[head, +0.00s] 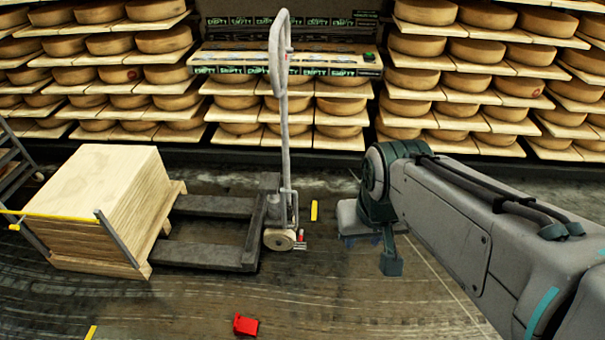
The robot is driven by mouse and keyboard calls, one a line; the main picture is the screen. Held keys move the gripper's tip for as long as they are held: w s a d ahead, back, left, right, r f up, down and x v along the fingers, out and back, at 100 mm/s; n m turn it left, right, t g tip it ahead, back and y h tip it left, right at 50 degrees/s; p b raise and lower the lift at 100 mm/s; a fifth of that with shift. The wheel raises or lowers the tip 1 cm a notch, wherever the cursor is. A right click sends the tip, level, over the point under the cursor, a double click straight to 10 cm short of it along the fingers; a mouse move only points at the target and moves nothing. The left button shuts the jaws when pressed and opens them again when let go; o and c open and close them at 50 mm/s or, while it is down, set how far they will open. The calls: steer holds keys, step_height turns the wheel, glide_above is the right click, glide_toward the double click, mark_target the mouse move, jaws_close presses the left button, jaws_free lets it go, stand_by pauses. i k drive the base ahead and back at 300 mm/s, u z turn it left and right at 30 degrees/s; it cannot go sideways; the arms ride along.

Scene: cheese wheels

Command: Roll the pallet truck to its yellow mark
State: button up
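The grey pallet truck (258,225) stands in the middle of the head view, with its tall looped handle (283,100) upright. Its two forks point left toward a wooden pallet stacked with boards; I cannot tell whether their tips reach under it. A short yellow mark (314,211) lies on the floor just right of the truck's wheel. Another yellow mark (91,332) shows at the bottom left edge. My gripper (391,263) hangs low at the end of my arm, right of the truck and apart from it. Its finger opening cannot be made out.
The board stack (100,190) stands left of the truck, with a yellow bar and grey posts at its front. A red object (245,325) lies on the floor in front. Shelves of cheese wheels (425,77) line the back. The floor at the front centre is mostly clear.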

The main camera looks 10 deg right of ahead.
mark_target(281, 225)
steer(key=z, duration=0.75)
steer(key=i, duration=1.25)
steer(key=u, duration=0.55)
